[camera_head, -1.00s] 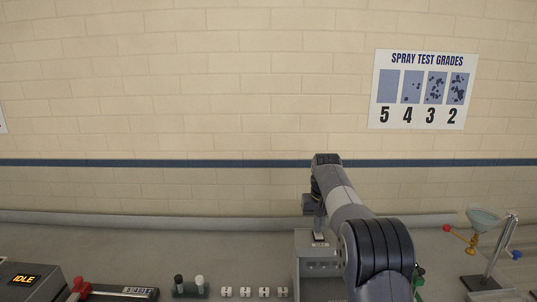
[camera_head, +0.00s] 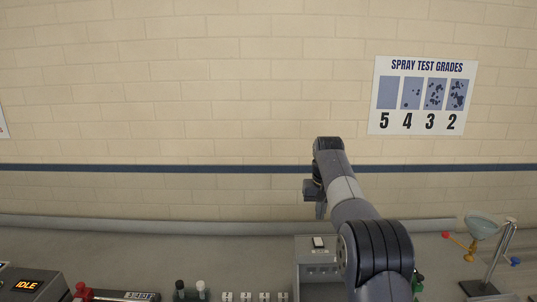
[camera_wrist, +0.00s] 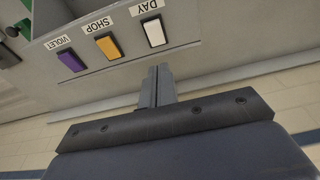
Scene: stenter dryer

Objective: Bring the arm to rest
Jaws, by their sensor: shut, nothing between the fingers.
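My arm reaches forward over the bench in the head view, with my gripper (camera_head: 320,210) hanging down from its far end. In the wrist view my gripper (camera_wrist: 157,84) is shut, its two fingers together and nothing between them. The fingertips point toward a grey box (camera_head: 318,258) with a white switch (camera_head: 319,242) on its top. In the wrist view the box carries a white DAY button (camera_wrist: 154,32), an orange SHOP button (camera_wrist: 108,46) and a violet VIOLET button (camera_wrist: 71,61). The gripper appears apart from the box and its buttons.
A spray stand with a pale funnel (camera_head: 481,225) stands on the right of the bench. A device with an IDLE display (camera_head: 27,285) is at the left. Small white blocks (camera_head: 246,297) and two bottles (camera_head: 190,290) sit at the front. The wall (camera_head: 150,100) is behind.

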